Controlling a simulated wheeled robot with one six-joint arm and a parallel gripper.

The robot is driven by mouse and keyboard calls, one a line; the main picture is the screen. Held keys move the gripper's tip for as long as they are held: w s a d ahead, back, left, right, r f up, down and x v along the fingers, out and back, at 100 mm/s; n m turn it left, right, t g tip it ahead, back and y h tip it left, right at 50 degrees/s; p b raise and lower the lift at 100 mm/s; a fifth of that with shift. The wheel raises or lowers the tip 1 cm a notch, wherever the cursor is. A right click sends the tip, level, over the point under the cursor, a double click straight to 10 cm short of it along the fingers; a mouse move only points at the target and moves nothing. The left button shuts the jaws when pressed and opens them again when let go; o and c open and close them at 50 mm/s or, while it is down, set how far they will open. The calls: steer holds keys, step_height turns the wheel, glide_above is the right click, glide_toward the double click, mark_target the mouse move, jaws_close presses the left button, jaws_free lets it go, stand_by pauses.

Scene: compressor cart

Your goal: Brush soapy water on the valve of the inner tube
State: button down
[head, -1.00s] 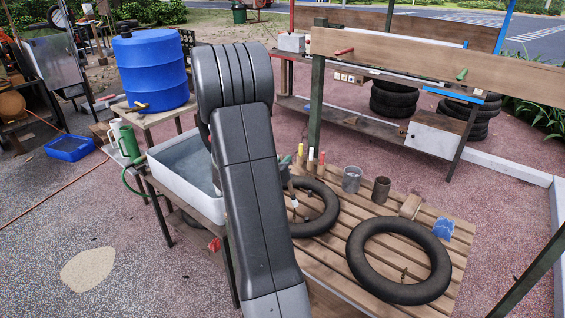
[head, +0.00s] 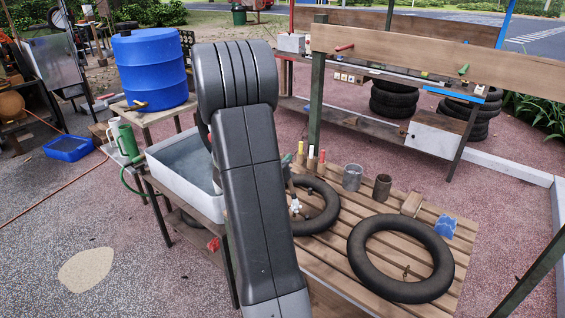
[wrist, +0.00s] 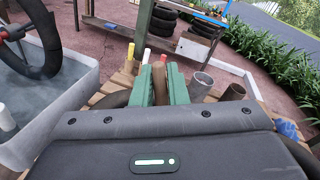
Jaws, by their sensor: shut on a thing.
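My gripper (wrist: 162,88) shows in the wrist view as two green fingers, shut on a narrow brown thing that looks like a brush handle (wrist: 160,82). Its far end is hidden. In the head view my arm hides most of the gripper. One black inner tube (head: 322,222) lies on the slatted table, partly behind my arm. A small whitish patch (head: 295,208) shows at its inner left side; I cannot tell if it is foam, bristles or the valve. A second inner tube (head: 358,270) lies to the right, with a small brownish valve (head: 406,272) inside its ring.
A pale water basin (head: 180,182) stands left of my arm. A dark ring (wrist: 42,45) hangs over the basin in the wrist view. Yellow, white and red-topped sticks (head: 311,152) and two cans (head: 352,178) stand at the slatted table's (head: 335,270) back edge.

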steer(key=shift+d, duration=0.1)
steer(key=shift+w+a+b, duration=0.25)
steer(key=shift+a+b, duration=0.2)
steer(key=shift+b, duration=0.4)
steer(key=shift+s+d+b, duration=0.15)
steer(key=shift+d+b, duration=0.05)
steer(key=shift+b, duration=0.5)
steer(key=shift+r, duration=0.1)
steer(key=shift+r+p, duration=1.55)
steer(key=shift+r, duration=2.95)
